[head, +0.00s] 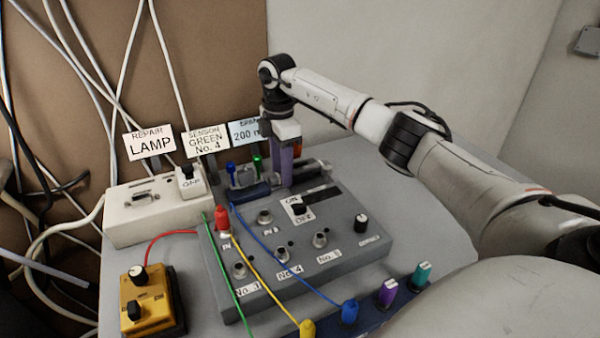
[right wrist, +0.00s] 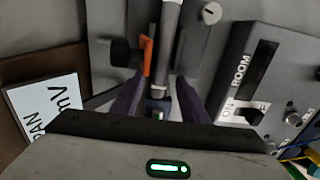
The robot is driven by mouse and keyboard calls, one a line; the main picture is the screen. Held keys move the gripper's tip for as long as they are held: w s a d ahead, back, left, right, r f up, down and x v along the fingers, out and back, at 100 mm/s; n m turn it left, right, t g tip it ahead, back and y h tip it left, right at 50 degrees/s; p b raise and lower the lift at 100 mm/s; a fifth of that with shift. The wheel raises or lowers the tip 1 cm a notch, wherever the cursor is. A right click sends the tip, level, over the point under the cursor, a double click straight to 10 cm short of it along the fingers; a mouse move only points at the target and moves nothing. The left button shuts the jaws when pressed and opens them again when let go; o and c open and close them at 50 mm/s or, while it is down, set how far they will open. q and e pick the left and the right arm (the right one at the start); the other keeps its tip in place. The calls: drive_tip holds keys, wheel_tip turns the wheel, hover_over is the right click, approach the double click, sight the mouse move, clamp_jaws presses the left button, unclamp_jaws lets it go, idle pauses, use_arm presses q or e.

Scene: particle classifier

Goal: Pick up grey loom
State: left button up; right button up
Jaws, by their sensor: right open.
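A grey rod-like piece, which looks like the grey loom (right wrist: 171,35), runs down from the top of the right wrist view to between my right gripper's fingers (right wrist: 160,105). In the head view a grey cylinder (head: 312,168) lies behind the grey control panel, just right of my right gripper (head: 284,180). The gripper points down there, with its dark purple fingers open on either side of the piece. I cannot tell whether they touch it. My fingers hide part of the piece in the head view. My left gripper is not in view.
The grey control panel (head: 340,240) with switch and knobs stands close in front of my right gripper. An orange part (right wrist: 148,55) sits beside the rod. A white box (head: 130,215) and yellow box (head: 150,300) stand left. Cables cross the panel. The table (head: 420,200) is clear to the right.

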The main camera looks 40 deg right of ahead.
drive_tip(key=c, duration=1)
clamp_jaws()
drive_tip(key=shift+r, duration=0.15)
